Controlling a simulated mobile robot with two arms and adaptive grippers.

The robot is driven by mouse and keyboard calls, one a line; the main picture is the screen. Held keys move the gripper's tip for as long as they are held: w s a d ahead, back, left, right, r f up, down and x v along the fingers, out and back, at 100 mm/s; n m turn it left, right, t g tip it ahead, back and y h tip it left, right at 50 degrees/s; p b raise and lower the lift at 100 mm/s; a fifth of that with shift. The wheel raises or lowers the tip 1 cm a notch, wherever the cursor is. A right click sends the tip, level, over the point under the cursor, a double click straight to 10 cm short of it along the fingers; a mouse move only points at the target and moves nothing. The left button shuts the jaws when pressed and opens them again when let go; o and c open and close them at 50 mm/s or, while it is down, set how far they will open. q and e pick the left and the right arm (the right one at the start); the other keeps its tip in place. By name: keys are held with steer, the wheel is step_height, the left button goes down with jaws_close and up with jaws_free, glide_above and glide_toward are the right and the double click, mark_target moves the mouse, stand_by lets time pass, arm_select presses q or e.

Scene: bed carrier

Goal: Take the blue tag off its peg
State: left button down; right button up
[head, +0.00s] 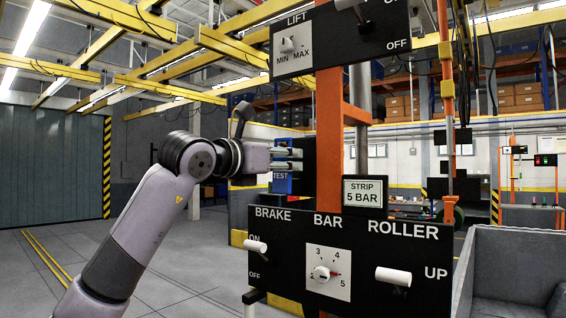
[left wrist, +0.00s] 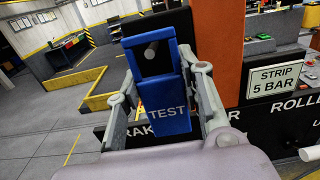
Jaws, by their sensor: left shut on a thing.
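The blue tag (head: 283,186), marked TEST, is beside the orange post at the left end of the control panel. In the left wrist view the tag (left wrist: 168,118) has a dark opening at its top, and the pale end of the peg (left wrist: 152,50) shows inside that opening. My left gripper (head: 288,160) reaches in from the left and is shut on the tag. In the left wrist view its fingers (left wrist: 162,92) lie on either side of the tag. How far the tag sits along the peg is hard to tell. My right gripper is not in view.
Below is a black panel (head: 300,266) with BRAKE, BAR and ROLLER controls. A STRIP 5 BAR sign (head: 364,192) stands on it, right of the orange post (head: 329,130). A LIFT panel (head: 340,38) hangs above. Open floor (head: 60,255) lies to the left.

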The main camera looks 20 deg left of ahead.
arm_select(q)
steer(key=shift+s, duration=0.15)
steer(key=shift+s+a+r+b, duration=0.3)
steer(key=shift+s+a, duration=0.05)
steer(key=shift+s, duration=0.5)
steer(key=shift+s+a+r+b, duration=0.25)
steer(key=shift+s+a, duration=0.05)
steer(key=shift+s, duration=0.55)
steer(key=shift+s+a+r+b, duration=0.3)
steer(key=shift+s+a, duration=0.05)
steer(key=shift+s, duration=0.5)
